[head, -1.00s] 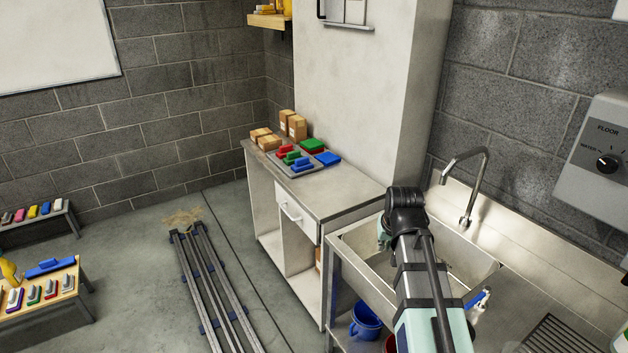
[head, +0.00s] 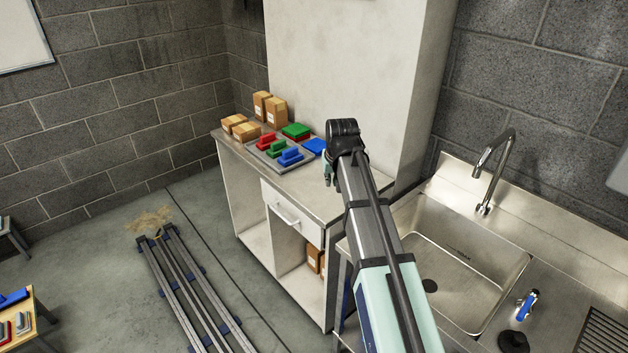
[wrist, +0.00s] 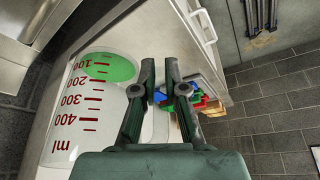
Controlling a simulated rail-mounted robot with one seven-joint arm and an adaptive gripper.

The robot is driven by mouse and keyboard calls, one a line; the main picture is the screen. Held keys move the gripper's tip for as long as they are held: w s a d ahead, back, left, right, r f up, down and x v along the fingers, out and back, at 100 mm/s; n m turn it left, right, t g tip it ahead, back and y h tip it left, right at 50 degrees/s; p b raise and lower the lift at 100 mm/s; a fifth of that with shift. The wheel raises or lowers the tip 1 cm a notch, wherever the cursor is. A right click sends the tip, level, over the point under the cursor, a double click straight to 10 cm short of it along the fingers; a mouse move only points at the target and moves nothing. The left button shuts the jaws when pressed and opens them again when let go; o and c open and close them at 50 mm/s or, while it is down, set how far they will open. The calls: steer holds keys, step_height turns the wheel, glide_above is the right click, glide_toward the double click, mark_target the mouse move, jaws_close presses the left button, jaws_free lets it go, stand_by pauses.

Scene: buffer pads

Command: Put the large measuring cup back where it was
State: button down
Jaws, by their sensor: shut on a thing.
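The large measuring cup (wrist: 88,115) is clear, with red marks from 100 to 400 ml. A round green patch shows at its far end. In the wrist view it fills the left side, beside my gripper (wrist: 160,72). The fingers are shut on the cup, apparently at its pale handle between them; the exact grip is partly hidden. In the head view my gripper (head: 328,170) is over the worktop (head: 330,195), mostly behind my arm, and I cannot make out the cup there.
Green, red and blue blocks (head: 284,151) sit on a grey tray on the worktop, with cardboard boxes (head: 262,108) behind. A pale pillar (head: 350,70) rises behind the worktop. The sink (head: 460,250) with its tap (head: 492,170) is to the right. The worktop's near right part looks clear.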

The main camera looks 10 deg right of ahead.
steer(key=w+a+r+b, duration=0.1)
steer(key=w+a+b, duration=0.1)
steer(key=w, duration=1.1)
steer(key=w+a+r+b, duration=0.1)
steer(key=w+a+b, duration=0.15)
steer(key=w, duration=0.95)
steer(key=shift+n, duration=0.3)
steer(key=f+p, duration=0.3)
steer(key=f, duration=0.6)
steer(key=f+p, duration=0.3)
steer(key=f, duration=0.7)
steer(key=shift+a+f, duration=0.2)
steer(key=shift+f, duration=0.05)
steer(key=shift+f, duration=0.15)
steer(key=c, duration=1.2)
jaws_free()
